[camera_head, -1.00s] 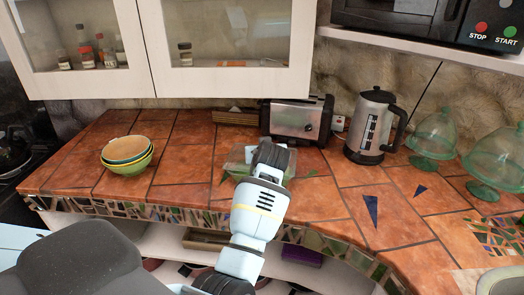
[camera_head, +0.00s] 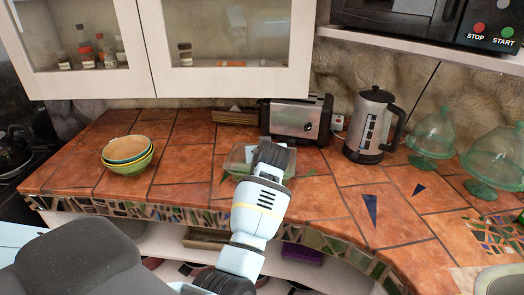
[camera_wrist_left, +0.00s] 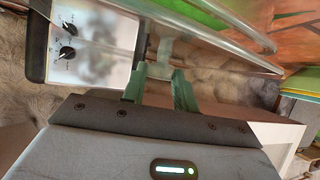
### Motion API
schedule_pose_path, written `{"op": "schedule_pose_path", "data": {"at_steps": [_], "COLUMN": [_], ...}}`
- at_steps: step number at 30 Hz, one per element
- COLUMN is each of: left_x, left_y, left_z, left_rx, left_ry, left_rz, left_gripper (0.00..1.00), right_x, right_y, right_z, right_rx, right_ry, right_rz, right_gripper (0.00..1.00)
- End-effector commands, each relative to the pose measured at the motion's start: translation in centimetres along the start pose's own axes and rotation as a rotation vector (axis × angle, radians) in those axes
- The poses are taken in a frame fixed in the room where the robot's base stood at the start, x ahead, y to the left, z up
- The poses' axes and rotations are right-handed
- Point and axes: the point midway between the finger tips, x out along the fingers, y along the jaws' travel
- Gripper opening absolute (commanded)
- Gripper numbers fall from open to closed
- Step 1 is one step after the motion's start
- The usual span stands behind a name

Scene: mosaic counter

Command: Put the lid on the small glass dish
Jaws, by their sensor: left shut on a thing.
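My left gripper (camera_wrist_left: 162,92) is shut on the knob of the clear glass lid (camera_wrist_left: 222,42), seen edge-on in the left wrist view. In the head view, my left wrist hides its fingers and most of the glass. Clear glass with a greenish tint (camera_head: 238,158) shows just left of my wrist, on or just above the counter in front of the toaster. The small glass dish and the lid cannot be told apart there. I cannot tell whether the lid touches the dish. My right gripper is not in view.
The toaster (camera_head: 296,119) stands close behind my left gripper, and it also shows in the wrist view (camera_wrist_left: 92,45). A kettle (camera_head: 371,125) and two domed glass stands (camera_head: 432,137) are to the right. Stacked bowls (camera_head: 127,156) are at the left. The tiles between are clear.

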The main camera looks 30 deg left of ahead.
Motion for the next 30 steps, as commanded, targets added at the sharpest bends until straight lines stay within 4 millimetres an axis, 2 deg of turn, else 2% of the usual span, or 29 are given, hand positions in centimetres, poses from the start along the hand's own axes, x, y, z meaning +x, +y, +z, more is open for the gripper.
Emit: {"op": "schedule_pose_path", "data": {"at_steps": [30], "left_x": [0.34], "left_y": [0.03], "left_z": [0.56], "left_rx": [-0.001], "left_ry": [0.003], "left_rz": [0.001], "left_gripper": [0.00], "right_x": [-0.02], "right_y": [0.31], "right_z": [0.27], "right_rx": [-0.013], "right_ry": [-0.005], "right_rz": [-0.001], "right_gripper": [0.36]}}
